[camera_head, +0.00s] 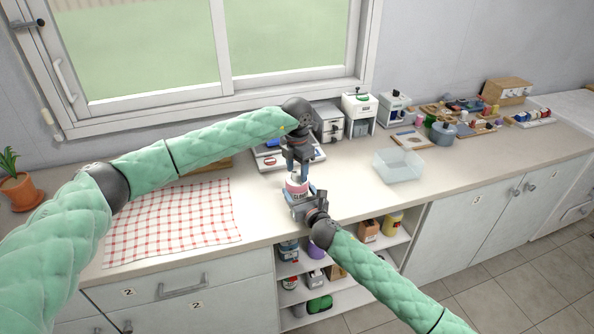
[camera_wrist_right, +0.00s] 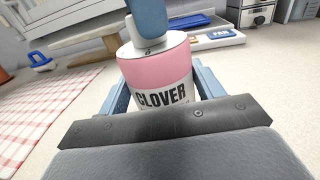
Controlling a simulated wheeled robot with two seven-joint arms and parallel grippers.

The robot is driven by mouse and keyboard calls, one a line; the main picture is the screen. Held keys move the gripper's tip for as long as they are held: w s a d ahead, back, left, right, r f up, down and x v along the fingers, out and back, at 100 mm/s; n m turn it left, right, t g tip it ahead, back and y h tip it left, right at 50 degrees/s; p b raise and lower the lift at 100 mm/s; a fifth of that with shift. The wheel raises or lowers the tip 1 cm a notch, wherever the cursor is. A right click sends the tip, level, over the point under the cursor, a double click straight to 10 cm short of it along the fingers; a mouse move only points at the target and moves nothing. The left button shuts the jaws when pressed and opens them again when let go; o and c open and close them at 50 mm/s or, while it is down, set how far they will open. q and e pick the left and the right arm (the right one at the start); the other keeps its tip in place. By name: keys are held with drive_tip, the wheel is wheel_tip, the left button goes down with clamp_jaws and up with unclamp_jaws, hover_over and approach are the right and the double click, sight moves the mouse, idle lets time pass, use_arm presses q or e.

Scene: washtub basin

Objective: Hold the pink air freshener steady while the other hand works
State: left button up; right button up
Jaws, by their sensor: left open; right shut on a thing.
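The pink air freshener (camera_head: 296,187) stands upright near the front edge of the counter. In the right wrist view the can (camera_wrist_right: 158,68) shows a pink upper band, a white label reading CLOVER and a white top. My right gripper (camera_head: 299,195) is shut around its body from the front, one blue finger on each side. My left gripper (camera_head: 299,168) is open and points down directly above the can. In the right wrist view a blue-grey left finger (camera_wrist_right: 152,18) is at the white top and hides part of it. I cannot tell whether it touches.
A red-checked cloth (camera_head: 175,226) lies to the left. A clear bin (camera_head: 398,166) stands to the right. A white tray labelled FAN (camera_wrist_right: 215,38) lies behind the can. White appliances (camera_head: 359,113) stand near the wall. Open shelves (camera_head: 318,285) are below the counter.

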use_arm(q)
drive_tip(key=shift+f, duration=0.25)
drive_tip(key=c, duration=1)
